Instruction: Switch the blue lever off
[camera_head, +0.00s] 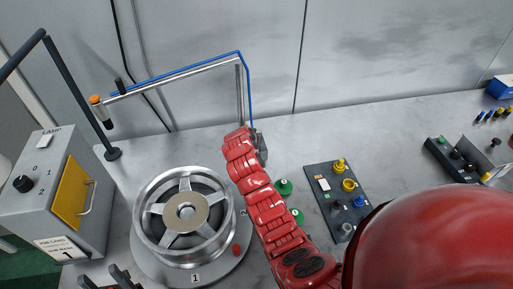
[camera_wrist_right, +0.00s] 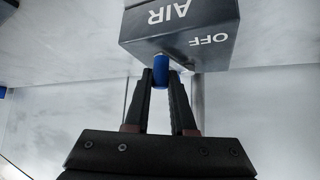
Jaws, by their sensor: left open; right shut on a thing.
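In the right wrist view, a dark grey box (camera_wrist_right: 180,30) carries the words AIR and OFF, seen upside down. A blue lever (camera_wrist_right: 160,72) sticks out of its edge, near the word OFF. My right gripper (camera_wrist_right: 166,84) has its two dark fingers around the lever, shut on it. In the head view my red right arm reaches to the back of the table and hides most of this spot. My left gripper (camera_head: 118,276) is open, partly cut off at the bottom left, in front of the wheel.
A silver wheel (camera_head: 186,212) stands on a round base at the left. A lamp box (camera_head: 52,190) with a yellow door is beside it. A control panel (camera_head: 326,190) with knobs lies right of my arm. A metal pole with a blue hose (camera_head: 200,64) rises behind the wheel.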

